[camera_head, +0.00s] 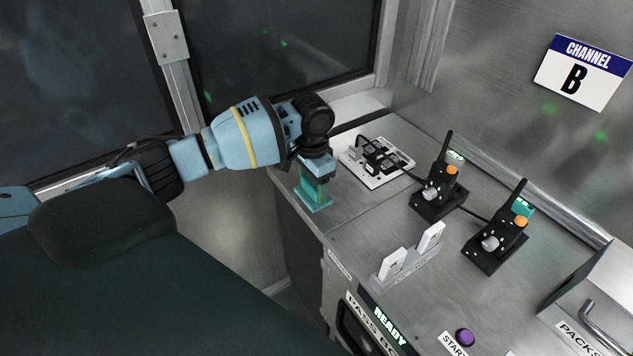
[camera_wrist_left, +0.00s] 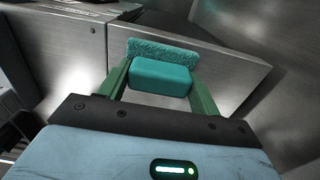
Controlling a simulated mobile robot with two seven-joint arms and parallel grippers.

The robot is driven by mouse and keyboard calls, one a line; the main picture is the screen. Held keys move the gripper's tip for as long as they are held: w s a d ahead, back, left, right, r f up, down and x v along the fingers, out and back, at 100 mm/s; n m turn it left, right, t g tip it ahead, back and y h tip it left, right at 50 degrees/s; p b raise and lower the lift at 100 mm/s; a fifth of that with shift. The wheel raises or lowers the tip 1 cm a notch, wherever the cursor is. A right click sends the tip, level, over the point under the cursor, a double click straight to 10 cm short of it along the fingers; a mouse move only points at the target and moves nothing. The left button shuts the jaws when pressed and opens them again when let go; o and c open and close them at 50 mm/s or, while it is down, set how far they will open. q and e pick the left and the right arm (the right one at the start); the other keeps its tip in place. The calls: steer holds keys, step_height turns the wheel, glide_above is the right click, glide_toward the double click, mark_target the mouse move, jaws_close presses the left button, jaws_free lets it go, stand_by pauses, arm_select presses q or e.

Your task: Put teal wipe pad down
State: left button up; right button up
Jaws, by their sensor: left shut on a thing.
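The teal wipe pad (camera_wrist_left: 160,76) is a block with a fuzzy textured strip along its far side. My left gripper (camera_wrist_left: 158,88) is shut on it, with one green finger at each end of the block. In the head view, my left gripper (camera_head: 315,188) points down over the left end of the metal counter (camera_head: 350,218). The pad (camera_head: 318,206) shows there below the fingers, close to the counter's left edge. I cannot tell whether the pad touches the counter. My right gripper is not in view.
A white plate with black fittings (camera_head: 377,161) is just right of my gripper. Two black radio-like devices (camera_head: 438,190) (camera_head: 495,240) stand farther right. A holder with two white tags (camera_head: 410,255) is in front. Dark windows (camera_head: 290,45) are behind my arm.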

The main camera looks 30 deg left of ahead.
arm_select(q)
steer(key=shift+w+a+f, duration=0.1)
steer(key=shift+w+a, duration=0.3)
steer(key=shift+w, duration=0.3)
steer(key=shift+w+a+f, duration=0.1)
steer(key=shift+w+a, duration=0.25)
steer(key=shift+w, duration=0.3)
steer(key=shift+w+a+f, duration=0.15)
steer(key=shift+w+f, duration=0.1)
steer(key=shift+f, duration=0.3)
steer(key=shift+w+a+f, duration=0.1)
steer(key=shift+w+f, duration=0.15)
steer(key=shift+f, duration=0.7)
steer(key=shift+f, duration=0.1)
steer(key=o, duration=0.9)
